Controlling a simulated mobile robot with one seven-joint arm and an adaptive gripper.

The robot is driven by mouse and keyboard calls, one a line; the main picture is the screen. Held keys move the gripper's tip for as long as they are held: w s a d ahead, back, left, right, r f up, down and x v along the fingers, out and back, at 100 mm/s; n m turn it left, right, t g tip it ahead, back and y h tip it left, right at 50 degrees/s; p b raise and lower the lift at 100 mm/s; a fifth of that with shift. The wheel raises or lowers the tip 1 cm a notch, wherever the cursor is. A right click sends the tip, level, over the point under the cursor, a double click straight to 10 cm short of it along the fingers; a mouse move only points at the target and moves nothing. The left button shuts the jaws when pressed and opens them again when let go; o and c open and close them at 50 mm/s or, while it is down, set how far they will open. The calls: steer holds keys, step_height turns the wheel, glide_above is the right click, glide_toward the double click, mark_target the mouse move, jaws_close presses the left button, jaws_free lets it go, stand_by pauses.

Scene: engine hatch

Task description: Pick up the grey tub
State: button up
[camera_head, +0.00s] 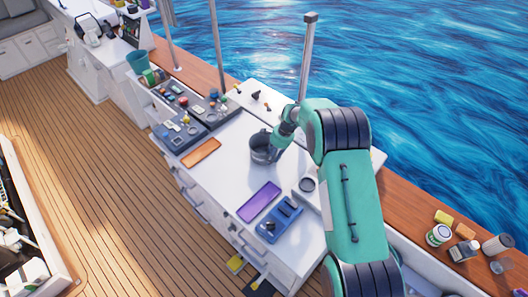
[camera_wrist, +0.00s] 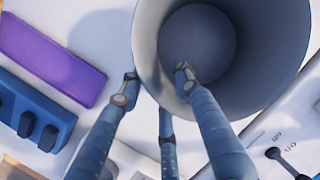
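The grey tub (camera_head: 262,149) stands upright on the white counter top in the head view. In the wrist view the tub (camera_wrist: 255,60) fills the upper right, with its round mouth facing the camera and its inside empty. My gripper (camera_head: 280,139) is at the tub's right rim in the head view. In the wrist view my gripper (camera_wrist: 155,85) straddles the near wall: one finger reaches inside the tub and two stay outside. The fingers are spread apart, and I cannot tell whether they touch the wall.
A purple slab (camera_head: 259,201) and a blue switch box (camera_head: 279,219) lie in front of the tub. An orange slab (camera_head: 201,152) lies to its left. Trays of small parts (camera_head: 180,131) are further left. A grey ring (camera_head: 307,184) sits on a white block to the right.

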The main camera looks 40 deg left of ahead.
stand_by(0.3)
jaws_close()
steer(key=shift+a+r, duration=0.1)
steer(key=shift+r, duration=0.2)
steer(key=shift+r, duration=0.7)
steer(key=shift+r+b, duration=0.5)
steer(key=shift+r, duration=0.45)
steer(key=s+d+r+b, duration=0.1)
steer(key=s+d+b, duration=0.1)
steer(key=s+d, duration=0.8)
steer(key=shift+d+r, duration=0.15)
steer(key=shift+d, duration=1.1)
